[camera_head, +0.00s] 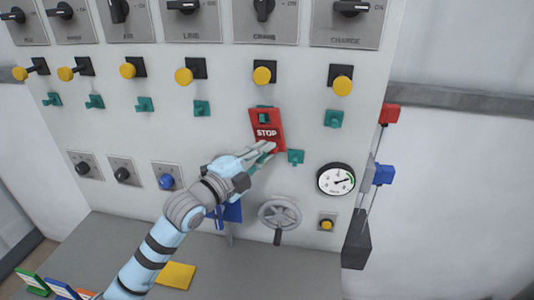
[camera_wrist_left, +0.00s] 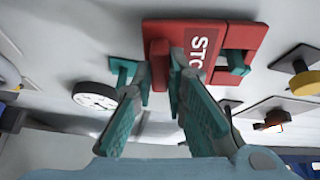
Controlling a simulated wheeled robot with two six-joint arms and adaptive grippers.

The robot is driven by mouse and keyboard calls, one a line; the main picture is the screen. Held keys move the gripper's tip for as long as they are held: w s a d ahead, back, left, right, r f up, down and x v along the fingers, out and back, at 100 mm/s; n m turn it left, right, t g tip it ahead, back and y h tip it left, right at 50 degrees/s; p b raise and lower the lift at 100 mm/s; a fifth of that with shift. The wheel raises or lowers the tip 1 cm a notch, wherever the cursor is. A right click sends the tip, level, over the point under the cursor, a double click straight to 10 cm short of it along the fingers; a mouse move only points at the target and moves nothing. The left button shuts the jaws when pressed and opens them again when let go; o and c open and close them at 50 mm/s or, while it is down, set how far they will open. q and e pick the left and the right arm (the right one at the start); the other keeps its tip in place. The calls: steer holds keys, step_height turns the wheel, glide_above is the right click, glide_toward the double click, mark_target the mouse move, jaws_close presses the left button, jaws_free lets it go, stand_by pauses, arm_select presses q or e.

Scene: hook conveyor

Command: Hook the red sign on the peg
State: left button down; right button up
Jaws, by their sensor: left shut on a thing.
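The red sign (camera_head: 274,144), lettered STOP, is against the panel in the head view. It also shows in the wrist view (camera_wrist_left: 158,30). A teal peg (camera_head: 264,118) shows inside the sign's upper opening, and it also shows there in the wrist view (camera_wrist_left: 236,63). I cannot tell whether the sign's weight rests on it. My left gripper (camera_head: 268,148) is shut on the sign's lower end; in the wrist view its teal fingers (camera_wrist_left: 171,75) stand around a red part of it. My right gripper is not in view.
Free teal pegs (camera_head: 334,119) (camera_head: 296,156) flank the sign. Yellow knobs (camera_head: 262,76) stick out above. A gauge (camera_head: 336,179) and a grey handwheel (camera_head: 280,214) are below right. A blue piece (camera_head: 232,213) hangs below my gripper. A yellow piece (camera_head: 177,275) lies on the ledge.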

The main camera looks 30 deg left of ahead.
arm_select(q)
steer(key=shift+a, duration=0.1)
steer(key=c, duration=1.5)
jaws_free()
steer(key=shift+c, duration=0.2)
steer(key=v, duration=0.7)
steer(key=shift+s, duration=0.3)
steer(key=shift+w, duration=0.1)
